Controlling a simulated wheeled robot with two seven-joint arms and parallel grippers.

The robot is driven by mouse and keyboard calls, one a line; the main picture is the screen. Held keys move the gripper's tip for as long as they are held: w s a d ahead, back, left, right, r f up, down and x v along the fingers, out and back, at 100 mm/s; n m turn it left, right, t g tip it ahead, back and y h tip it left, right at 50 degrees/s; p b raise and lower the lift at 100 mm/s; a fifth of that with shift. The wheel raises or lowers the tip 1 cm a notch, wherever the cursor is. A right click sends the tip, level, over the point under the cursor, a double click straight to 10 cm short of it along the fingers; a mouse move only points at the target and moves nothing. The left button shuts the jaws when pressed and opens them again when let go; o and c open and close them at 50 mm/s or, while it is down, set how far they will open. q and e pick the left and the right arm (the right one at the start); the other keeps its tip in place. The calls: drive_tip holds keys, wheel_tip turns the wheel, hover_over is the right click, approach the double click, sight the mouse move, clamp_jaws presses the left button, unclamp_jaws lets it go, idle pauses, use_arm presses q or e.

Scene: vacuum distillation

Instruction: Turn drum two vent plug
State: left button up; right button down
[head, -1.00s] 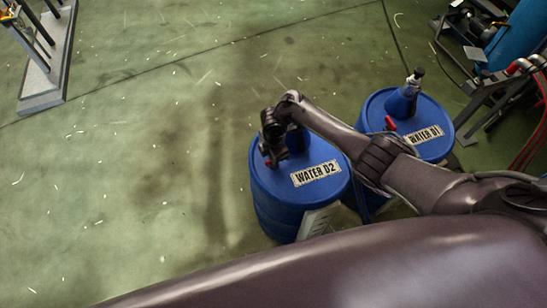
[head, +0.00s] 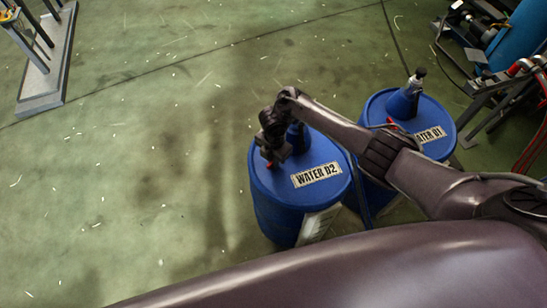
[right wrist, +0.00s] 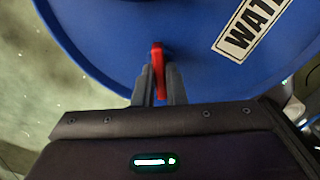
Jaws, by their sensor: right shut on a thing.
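Drum two (head: 300,205) is the blue drum labelled WATER D2, standing in the middle of the head view. Its red vent plug (right wrist: 157,66) stands up from the lid near the rim in the right wrist view. My right gripper (right wrist: 158,84) comes down over the lid and is shut on the plug, with one finger on each side of it. In the head view my right gripper (head: 272,158) hides most of the plug. My left gripper is not in view.
A second blue drum, WATER D1 (head: 440,115), stands close behind to the right, with a blue fitting (head: 404,100) on its lid. Machinery with red hoses (head: 535,115) is at the right edge.

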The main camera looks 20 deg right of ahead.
drive_tip(key=shift+r, duration=0.1)
drive_tip(key=c, duration=1.5)
unclamp_jaws()
